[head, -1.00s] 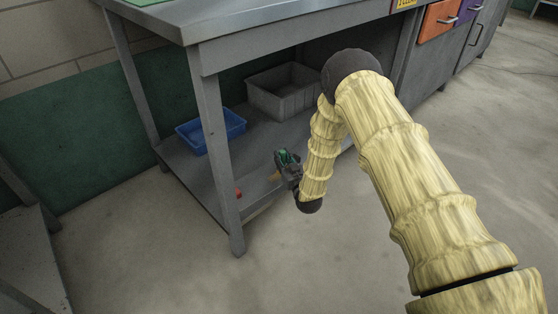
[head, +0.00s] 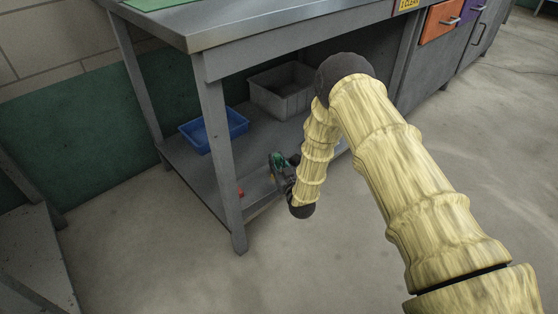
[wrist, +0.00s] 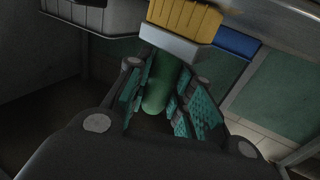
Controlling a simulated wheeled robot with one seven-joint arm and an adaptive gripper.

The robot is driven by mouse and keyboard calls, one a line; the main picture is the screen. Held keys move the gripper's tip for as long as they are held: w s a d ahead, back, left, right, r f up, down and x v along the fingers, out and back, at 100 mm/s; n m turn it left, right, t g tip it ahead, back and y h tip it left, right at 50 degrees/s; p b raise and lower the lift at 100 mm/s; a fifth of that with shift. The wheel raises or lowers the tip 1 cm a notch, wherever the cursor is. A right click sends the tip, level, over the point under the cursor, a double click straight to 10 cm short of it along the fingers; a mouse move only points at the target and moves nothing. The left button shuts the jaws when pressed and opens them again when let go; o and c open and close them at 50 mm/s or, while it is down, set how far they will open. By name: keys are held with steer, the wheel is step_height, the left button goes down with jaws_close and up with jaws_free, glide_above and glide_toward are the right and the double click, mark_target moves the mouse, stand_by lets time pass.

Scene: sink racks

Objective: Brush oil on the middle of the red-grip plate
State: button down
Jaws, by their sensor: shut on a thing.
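My gripper (head: 280,167) is at the lower shelf of the steel table, to the right of the near table leg. In the wrist view my gripper (wrist: 160,88) is shut on the green handle of a brush (wrist: 158,85). The brush has a pale ferrule and yellow bristles, at the top of that view. A small red piece (head: 241,193) shows at the shelf's front, beside the near leg; it may be the red grip of the plate. The plate itself cannot be made out. I cannot tell whether the bristles touch anything.
A blue tray (head: 239,116) and a grey bin (head: 258,95) stand farther back on the lower shelf (head: 196,171). The near table leg (head: 224,165) is close to my gripper's left. The tabletop is above. Clear floor lies in front.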

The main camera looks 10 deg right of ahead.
steer(key=shift+s+a+f+p, duration=0.1)
steer(key=shift+s+a+p, duration=0.7)
steer(key=shift+a, duration=0.65)
steer(key=shift+s+a+p, duration=0.45)
steer(key=shift+s+a, duration=0.6)
steer(key=shift+a, duration=0.45)
steer(key=shift+s+a+f+p, duration=0.1)
steer(key=shift+s+a+p, duration=0.7)
steer(key=shift+a, duration=0.65)
steer(key=shift+w+a+r, duration=0.15)
steer(key=shift+a, duration=0.1)
steer(key=shift+w+d, duration=1.3)
steer(key=shift+d, duration=0.7)
steer(key=shift+w+d, duration=1.3)
steer(key=shift+d, duration=0.65)
steer(key=shift+w+d, duration=1.3)
steer(key=shift+d, duration=0.7)
